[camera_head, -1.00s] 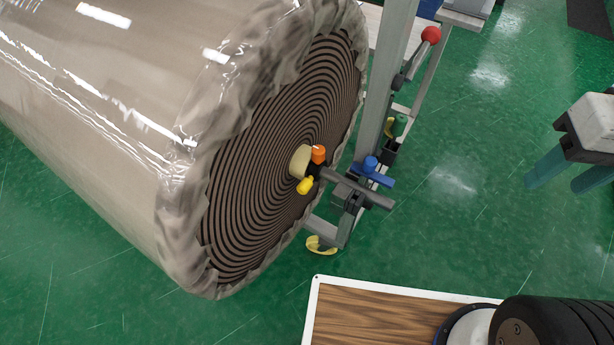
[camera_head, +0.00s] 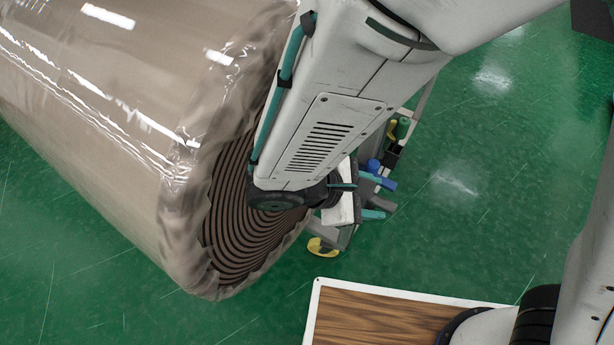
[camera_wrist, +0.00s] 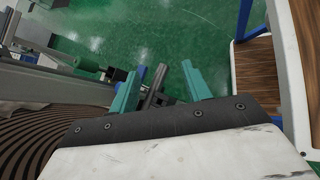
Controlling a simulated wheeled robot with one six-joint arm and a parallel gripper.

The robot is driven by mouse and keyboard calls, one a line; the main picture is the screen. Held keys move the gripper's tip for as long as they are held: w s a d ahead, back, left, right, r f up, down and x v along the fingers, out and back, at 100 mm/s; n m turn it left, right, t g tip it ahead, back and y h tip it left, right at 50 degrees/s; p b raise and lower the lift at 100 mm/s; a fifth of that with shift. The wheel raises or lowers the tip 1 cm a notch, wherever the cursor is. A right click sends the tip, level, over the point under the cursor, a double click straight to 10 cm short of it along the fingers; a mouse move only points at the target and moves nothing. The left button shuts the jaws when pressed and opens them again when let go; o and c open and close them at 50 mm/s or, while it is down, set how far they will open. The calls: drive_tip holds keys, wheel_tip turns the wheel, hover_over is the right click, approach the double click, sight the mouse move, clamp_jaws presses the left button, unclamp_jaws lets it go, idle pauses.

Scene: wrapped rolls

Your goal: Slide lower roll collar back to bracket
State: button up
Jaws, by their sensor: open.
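The wrapped roll (camera_head: 120,130) lies on the left with its dark spiral end face (camera_head: 238,215) toward the right. My arm covers the core, and the collar with its orange and yellow knobs is hidden in both current views. My gripper (camera_head: 372,200) is beside the bracket, at the grey shaft's outer end (camera_head: 383,204). In the wrist view my gripper (camera_wrist: 162,68) has its teal fingers apart, with the dark shaft (camera_wrist: 155,88) showing between them. I cannot tell whether they touch it. The bracket is mostly hidden; its blue handle (camera_head: 378,179) shows past my gripper.
A grey stand frame (camera_wrist: 60,85) runs beside the roll face, with a green part (camera_wrist: 87,73) on it. A yellow piece (camera_head: 320,247) is low by the stand. A white-edged wooden surface (camera_head: 370,315) is at the bottom. Green floor is free at right.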

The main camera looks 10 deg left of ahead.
drive_tip(key=w+a+f+n+t+y, duration=0.1)
drive_tip(key=a+f+n+t+y, duration=0.25)
drive_tip(key=a+f+n, duration=0.35)
drive_tip(key=a+f+n+t+y, duration=0.3)
drive_tip(key=a+f+n+t, duration=0.15)
drive_tip(key=a, duration=0.45)
drive_tip(key=shift+m+h, duration=0.25)
drive_tip(key=x, duration=0.5)
drive_tip(key=r+x, duration=0.1)
drive_tip(key=x, duration=0.1)
drive_tip(key=shift+w+d+f, duration=0.1)
drive_tip(key=shift+w+d, duration=0.2)
drive_tip(key=shift+w, duration=0.15)
